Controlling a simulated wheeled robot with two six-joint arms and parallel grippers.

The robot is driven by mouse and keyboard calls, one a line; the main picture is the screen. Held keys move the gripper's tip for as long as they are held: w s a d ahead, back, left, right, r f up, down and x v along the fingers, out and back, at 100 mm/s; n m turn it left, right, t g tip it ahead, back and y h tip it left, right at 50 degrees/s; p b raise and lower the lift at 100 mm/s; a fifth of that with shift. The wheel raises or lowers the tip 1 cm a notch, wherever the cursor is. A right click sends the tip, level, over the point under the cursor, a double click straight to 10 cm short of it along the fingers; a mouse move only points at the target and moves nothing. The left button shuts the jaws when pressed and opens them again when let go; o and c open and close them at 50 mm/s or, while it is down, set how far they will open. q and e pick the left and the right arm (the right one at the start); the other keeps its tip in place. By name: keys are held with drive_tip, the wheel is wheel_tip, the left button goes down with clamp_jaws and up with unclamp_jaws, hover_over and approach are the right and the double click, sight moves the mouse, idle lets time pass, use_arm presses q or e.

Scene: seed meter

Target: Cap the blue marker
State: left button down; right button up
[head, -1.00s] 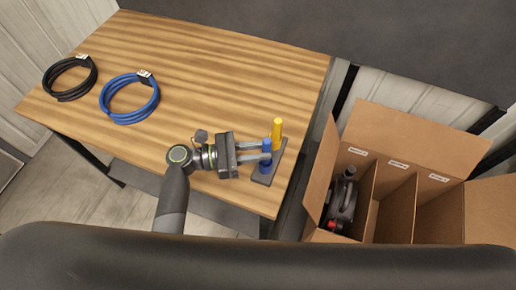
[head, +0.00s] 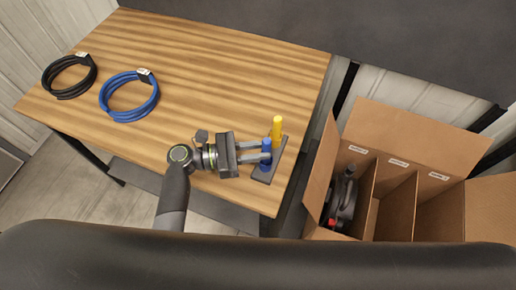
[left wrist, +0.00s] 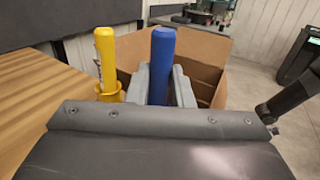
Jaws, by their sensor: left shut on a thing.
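The blue marker (head: 266,145) stands upright at a small dark grey stand (head: 262,178) near the right edge of the table. My left gripper (head: 266,153) is shut on it from the left. In the left wrist view the blue marker (left wrist: 162,62) rises between my two grey fingers, and its lower part is hidden. A yellow marker (head: 277,127) stands upright just behind it on the same stand. It also shows in the left wrist view (left wrist: 105,55), left of the fingers and apart from them. I cannot tell whether a cap is on the blue marker. My right gripper is not in view.
A blue cable coil (head: 105,101) and a black cable coil (head: 47,81) lie at the table's left. The middle of the wooden table (head: 215,80) is clear. Right of the table, an open cardboard box (head: 410,125) with compartments holds a dark tool (head: 345,203) in its left compartment.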

use_arm(q)
drive_tip(key=shift+f+b, duration=0.4)
drive_tip(key=shift+f, duration=0.4)
idle(0.7)
drive_tip(key=c, duration=1.2)
unclamp_jaws()
drive_tip(key=shift+s+a+b, duration=0.55)
drive_tip(key=shift+a+b, duration=0.3)
drive_tip(key=shift+a, duration=2)
drive_tip(key=shift+s+a+b, duration=0.6)
drive_tip(key=shift+a+b, duration=0.2)
drive_tip(key=shift+a, duration=2.05)
drive_tip(key=shift+s+a+b, duration=0.55)
drive_tip(key=shift+a+b, duration=0.3)
drive_tip(key=shift+a, duration=2)
